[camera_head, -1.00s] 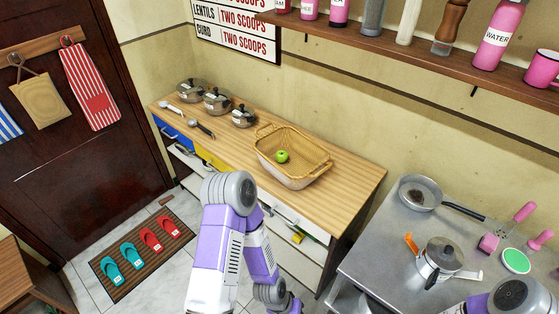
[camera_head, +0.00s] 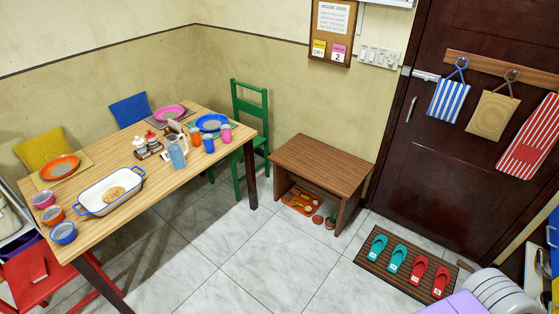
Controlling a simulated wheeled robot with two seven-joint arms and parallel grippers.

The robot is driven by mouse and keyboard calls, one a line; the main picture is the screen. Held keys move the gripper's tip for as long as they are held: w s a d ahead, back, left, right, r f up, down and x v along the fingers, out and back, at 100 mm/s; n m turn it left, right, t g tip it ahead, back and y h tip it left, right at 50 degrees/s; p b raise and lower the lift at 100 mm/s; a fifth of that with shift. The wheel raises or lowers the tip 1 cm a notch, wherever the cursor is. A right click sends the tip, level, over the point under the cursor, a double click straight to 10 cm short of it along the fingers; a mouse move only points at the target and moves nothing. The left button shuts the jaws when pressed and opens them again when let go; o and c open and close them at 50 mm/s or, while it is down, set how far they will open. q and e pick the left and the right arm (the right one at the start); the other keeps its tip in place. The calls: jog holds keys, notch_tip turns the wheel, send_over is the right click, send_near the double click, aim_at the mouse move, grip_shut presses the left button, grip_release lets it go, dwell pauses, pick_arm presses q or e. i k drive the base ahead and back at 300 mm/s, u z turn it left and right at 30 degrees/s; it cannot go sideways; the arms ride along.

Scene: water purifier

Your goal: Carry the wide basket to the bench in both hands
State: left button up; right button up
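The wide basket is not in view now. A low brown wooden bench (camera_head: 325,163) stands against the wall, left of the dark door, and its top is bare. Under it are an orange patterned item (camera_head: 301,201) and some small brown things I cannot make out.
A mat with teal and red slippers (camera_head: 407,264) lies before the door (camera_head: 445,140). A green chair (camera_head: 249,130) stands left of the bench. The dining table (camera_head: 150,200) holds dishes, cups and a white tray. Tiled floor (camera_head: 270,265) between table and bench is clear.

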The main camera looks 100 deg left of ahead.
aim_at(320, 160)
jog(key=u, duration=1.85)
jog(key=i, duration=1.85)
jog(key=z, duration=2.9)
